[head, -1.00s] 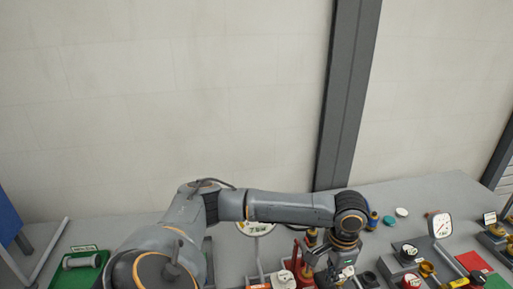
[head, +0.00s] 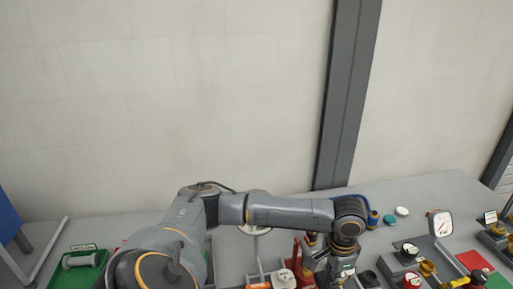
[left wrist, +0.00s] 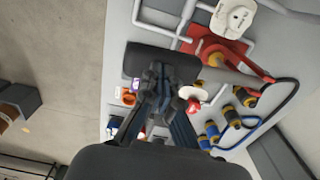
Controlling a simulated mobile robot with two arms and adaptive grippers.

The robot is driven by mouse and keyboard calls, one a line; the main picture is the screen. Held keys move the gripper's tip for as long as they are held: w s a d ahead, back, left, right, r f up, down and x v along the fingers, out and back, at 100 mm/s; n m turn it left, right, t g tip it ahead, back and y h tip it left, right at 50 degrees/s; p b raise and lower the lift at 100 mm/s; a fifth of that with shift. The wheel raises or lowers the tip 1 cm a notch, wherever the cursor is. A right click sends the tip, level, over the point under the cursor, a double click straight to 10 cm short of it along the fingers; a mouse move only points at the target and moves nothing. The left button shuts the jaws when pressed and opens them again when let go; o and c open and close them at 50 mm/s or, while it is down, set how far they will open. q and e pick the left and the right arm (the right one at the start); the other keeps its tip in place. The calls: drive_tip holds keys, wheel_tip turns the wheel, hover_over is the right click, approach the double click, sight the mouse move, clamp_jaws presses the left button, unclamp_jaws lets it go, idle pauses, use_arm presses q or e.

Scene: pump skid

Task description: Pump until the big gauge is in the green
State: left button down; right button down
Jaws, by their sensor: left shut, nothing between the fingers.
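The big round gauge (head: 257,232) stands behind my left forearm in the head view. The arm hides most of its face, so I cannot read its needle. A red pump-like unit (head: 306,272) with an upright red handle (head: 295,254) stands just left of my left gripper (head: 338,281). The gripper is shut and empty. I cannot tell whether it touches the handle. My right gripper is out of view.
A smaller gauge (head: 440,224) stands at the right behind a grey block with knobs. A green tray (head: 85,278) is at the left, and a red mat (head: 474,262) at the right. Teal and white caps (head: 402,211) lie at the back. Bare bench shows at the back right.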

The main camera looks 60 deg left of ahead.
use_arm(q)
wheel_tip(320, 180, down, 4)
drive_tip(key=shift+p, duration=0.6)
drive_tip(key=shift+r, duration=3.1)
